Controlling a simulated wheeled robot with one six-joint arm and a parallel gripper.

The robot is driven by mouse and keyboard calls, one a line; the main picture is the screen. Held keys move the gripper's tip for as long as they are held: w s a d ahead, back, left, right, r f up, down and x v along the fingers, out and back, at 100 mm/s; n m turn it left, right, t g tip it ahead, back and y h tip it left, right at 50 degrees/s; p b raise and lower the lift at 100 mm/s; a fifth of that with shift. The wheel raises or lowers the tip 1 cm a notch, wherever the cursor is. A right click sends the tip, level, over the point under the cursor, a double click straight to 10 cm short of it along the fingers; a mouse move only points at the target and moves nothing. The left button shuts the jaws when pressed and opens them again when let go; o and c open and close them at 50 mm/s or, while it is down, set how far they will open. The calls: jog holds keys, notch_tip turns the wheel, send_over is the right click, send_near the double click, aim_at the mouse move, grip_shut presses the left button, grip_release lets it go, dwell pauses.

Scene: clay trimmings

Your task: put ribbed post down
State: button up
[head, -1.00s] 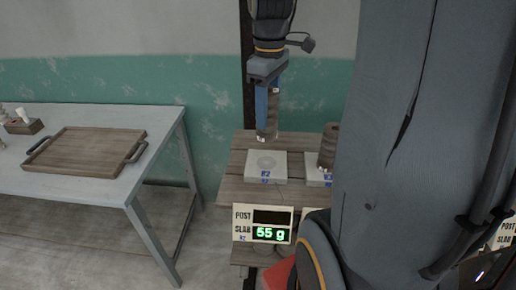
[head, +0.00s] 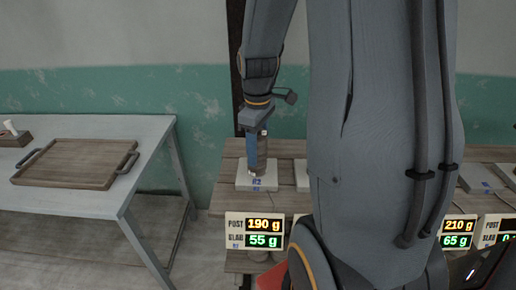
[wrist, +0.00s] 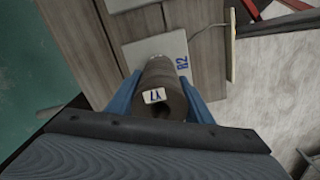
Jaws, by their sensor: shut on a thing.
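The ribbed post (wrist: 165,78) is a brown-grey cylinder with a small white tag marked LY or similar. It shows in the head view (head: 263,150) upright over the white slab (head: 243,182) labelled R2. The slab also shows in the wrist view (wrist: 140,52). My gripper (head: 257,168) points down with its blue fingers shut on the post, one on each side in the wrist view (wrist: 163,92). The post's foot looks to be at the slab's top, partly hidden by a finger. The display (head: 254,232) in front reads POST 190 g and SLAB 55 g.
A wooden tray with handles (head: 75,165) lies on the pale table (head: 90,205) at left. Another slab (head: 302,174) is just right of R2, partly hidden by my arm. More slabs (head: 482,178) and displays (head: 458,232) stand further right.

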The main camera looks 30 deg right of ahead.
jog(key=shift+f, duration=0.1)
jog(key=o, duration=1.5)
notch_tip(320, 180, up, 12)
jog(key=shift+r+b, duration=0.15)
jog(key=shift+b, duration=0.85)
